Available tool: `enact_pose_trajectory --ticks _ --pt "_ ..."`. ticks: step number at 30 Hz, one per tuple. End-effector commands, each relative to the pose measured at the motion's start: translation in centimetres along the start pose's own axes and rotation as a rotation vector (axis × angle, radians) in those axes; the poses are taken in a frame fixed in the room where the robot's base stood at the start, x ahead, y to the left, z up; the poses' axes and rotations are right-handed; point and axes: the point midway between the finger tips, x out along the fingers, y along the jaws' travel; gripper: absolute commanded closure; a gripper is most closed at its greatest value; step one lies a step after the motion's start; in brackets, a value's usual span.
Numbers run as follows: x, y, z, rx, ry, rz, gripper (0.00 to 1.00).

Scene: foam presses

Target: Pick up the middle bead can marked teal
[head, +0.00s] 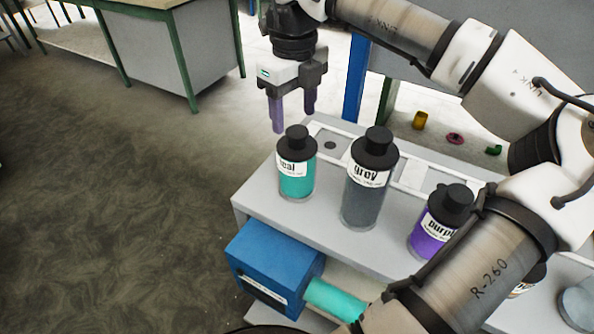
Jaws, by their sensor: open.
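The can labelled teal (297,163) stands upright on the grey bench top (262,190). It has a teal body, a white label and a black cap, and is the leftmost of the cans in view. My gripper (293,119) points down with its two purple fingers apart and nothing between them. It is above and behind the teal can, apart from it. The lower tip of the left finger comes close to the cap in the picture; the exact gap cannot be told.
A grey can (366,182) stands just right of the teal one, then a purple can (434,225), partly behind my arm. A blue press box (274,268) with a teal cylinder (335,299) sits below the bench's front edge. Small coloured parts lie behind. Open floor is left.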

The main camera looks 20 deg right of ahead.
Motion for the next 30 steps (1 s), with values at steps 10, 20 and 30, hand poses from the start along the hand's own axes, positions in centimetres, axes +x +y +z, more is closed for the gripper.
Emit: enact_pose_trajectory --ticks 10,20,30 --pt "4.3 -0.5 -0.3 -0.001 0.002 0.002 0.41" --pt "5.2 -0.5 -0.3 0.001 0.000 0.001 0.41" --pt "5.2 -0.5 -0.3 0.001 0.000 0.001 0.86"
